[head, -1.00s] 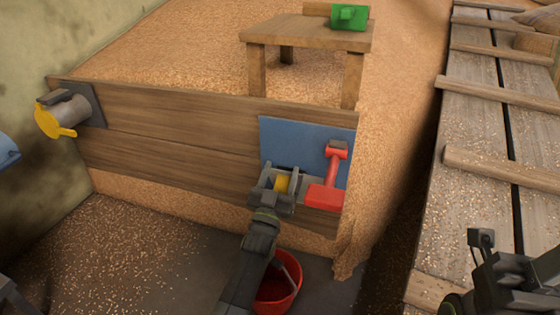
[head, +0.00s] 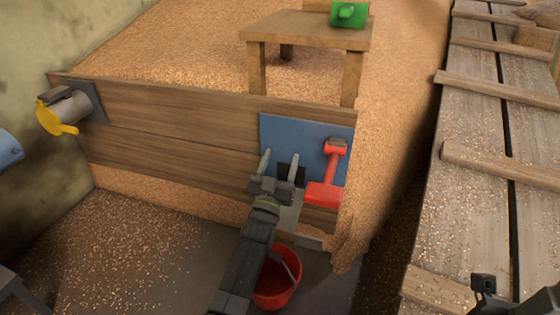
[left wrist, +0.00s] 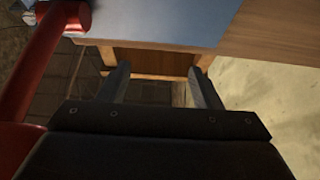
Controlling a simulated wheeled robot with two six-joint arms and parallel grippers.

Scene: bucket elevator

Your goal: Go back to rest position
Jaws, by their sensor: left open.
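My left gripper (head: 280,160) is open in front of the blue panel (head: 312,140) on the plank wall. In the left wrist view its two fingers (left wrist: 160,82) stand apart with nothing between them. A dark square (head: 290,173) and a grey plate (head: 291,210) show behind and below the gripper, partly hidden by it. A red lever (head: 330,172) is just right of the gripper; red parts (left wrist: 40,60) also fill the left of the wrist view. Part of my right wrist shows at the lower right edge of the head view, its jaws out of frame.
A red bucket (head: 280,285) stands below my left arm, partly hidden. A yellow-handled fitting (head: 65,112) is at the wall's left end. A wooden table (head: 305,33) with a green object (head: 347,14) stands on the grain behind. A plank walkway (head: 490,150) runs along the right.

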